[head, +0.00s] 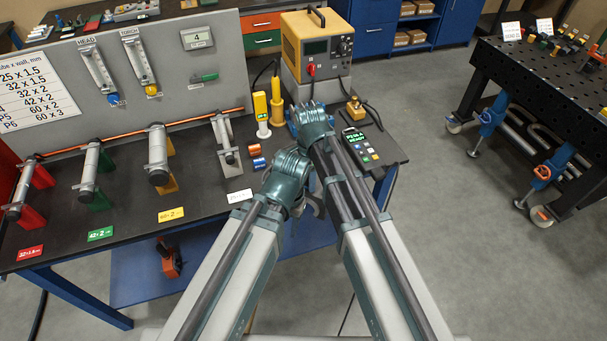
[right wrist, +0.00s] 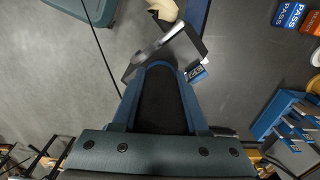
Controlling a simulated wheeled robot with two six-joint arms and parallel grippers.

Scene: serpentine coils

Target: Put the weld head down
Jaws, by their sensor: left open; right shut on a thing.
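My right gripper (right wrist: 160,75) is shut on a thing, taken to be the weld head. A flat grey and black piece (right wrist: 178,52) shows just past its blue fingers in the right wrist view; its full shape is hidden. In the head view the right wrist (head: 312,122) is over the bench's right part, in front of the yellow power source (head: 317,48), and hides the held thing. My left gripper (head: 314,200) is open, lower down by the bench's front edge; its fingers show only in part. A blue stand (right wrist: 288,120) is at the right in the wrist view.
A pendant with a green screen (head: 360,146) lies right of the right wrist. A yellow and white upright tool (head: 262,115) and small orange and blue blocks (head: 256,156) are to the left. Clamped tubes (head: 158,155) line the bench (head: 128,196).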

